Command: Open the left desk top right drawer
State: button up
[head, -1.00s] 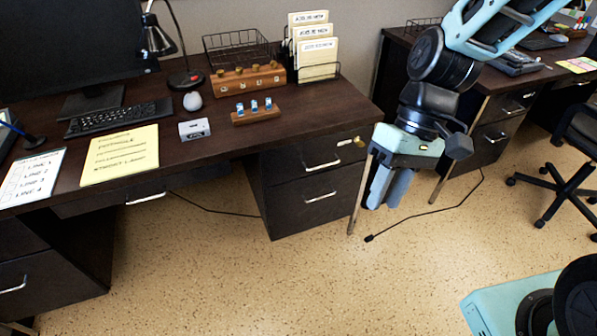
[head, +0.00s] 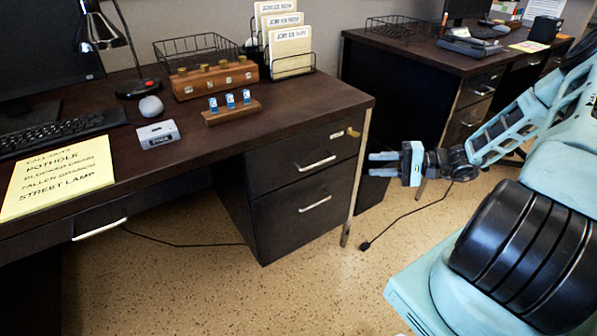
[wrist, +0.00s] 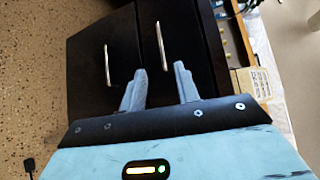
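The left desk (head: 300,115) has a right pedestal with two dark drawers. Its top right drawer (head: 285,172) is shut and has a silver bar handle (head: 317,162) and a small brass piece near its upper right corner. My gripper (head: 375,164) is to the right of this drawer, its fingers pointing left toward the pedestal, apart from the handle. In the wrist view my gripper's two fingers (wrist: 158,85) are spread with nothing between them. The top drawer's handle (wrist: 161,46) shows beyond the fingers, and the lower drawer's handle (wrist: 107,51) shows to its left.
The lower drawer (head: 300,215) is shut. A metal desk leg (head: 357,180) stands at the pedestal's right front. A black cable (head: 400,222) lies on the floor. A second desk (head: 430,50) stands behind my arm. Floor in front of the pedestal is clear.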

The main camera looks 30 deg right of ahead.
aim_at(319, 164)
jog(key=b+x, duration=0.1)
jog(key=x, duration=0.7)
jog(key=b+x, duration=0.1)
jog(key=x, duration=0.8)
jog(key=shift+w+d, duration=0.15)
jog(key=shift+w, duration=0.15)
grip_shut()
